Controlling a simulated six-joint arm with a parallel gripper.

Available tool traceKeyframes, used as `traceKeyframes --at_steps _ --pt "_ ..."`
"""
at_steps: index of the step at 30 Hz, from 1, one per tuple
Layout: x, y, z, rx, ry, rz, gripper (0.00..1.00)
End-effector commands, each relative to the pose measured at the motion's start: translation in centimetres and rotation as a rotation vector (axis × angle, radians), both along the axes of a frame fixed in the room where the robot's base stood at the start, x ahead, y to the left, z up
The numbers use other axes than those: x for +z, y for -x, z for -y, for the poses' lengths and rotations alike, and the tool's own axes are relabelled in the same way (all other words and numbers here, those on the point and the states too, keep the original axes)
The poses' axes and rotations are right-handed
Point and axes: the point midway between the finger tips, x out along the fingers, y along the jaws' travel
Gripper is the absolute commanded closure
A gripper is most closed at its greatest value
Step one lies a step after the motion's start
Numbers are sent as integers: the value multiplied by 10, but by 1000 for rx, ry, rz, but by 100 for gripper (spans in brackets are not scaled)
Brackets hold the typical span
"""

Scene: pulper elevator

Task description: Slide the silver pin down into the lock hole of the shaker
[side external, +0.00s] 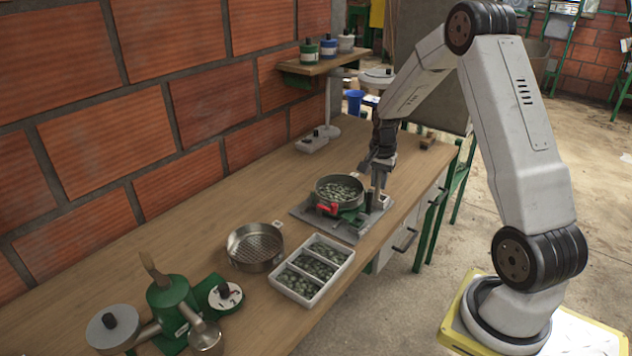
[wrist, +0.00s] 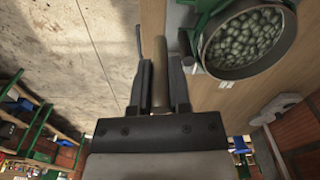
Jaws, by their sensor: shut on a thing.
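The shaker stands on the bench in the side view, with a grey base plate (side external: 307,213), a green cradle and a red part (side external: 327,209). A round sieve pan (side external: 338,203) full of green beans sits on it; the pan also shows at the upper right of the wrist view (wrist: 208,47). My gripper (side external: 378,164) is at the right rear side of the shaker, pointing down. In the wrist view my gripper (wrist: 160,75) is shut on the pin (wrist: 160,68), a smooth cylinder between the fingers. The lock hole and the pin's lower end are hidden.
An empty perforated pan (side external: 256,247) and a white tray (side external: 312,270) of beans in compartments stand in front of the shaker. A green pulper (side external: 172,303) is at the near left. A lamp stand (side external: 327,130) rises behind. The bench is clear along the brick wall.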

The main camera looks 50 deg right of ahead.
Motion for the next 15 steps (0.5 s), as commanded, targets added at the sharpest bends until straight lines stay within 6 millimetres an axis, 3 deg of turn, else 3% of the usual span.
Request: traceKeyframes --at_steps 6,15 --pt "-8 -33 -24 2 1 0 100" --pt "-10 -40 -29 -2 1 0 100"
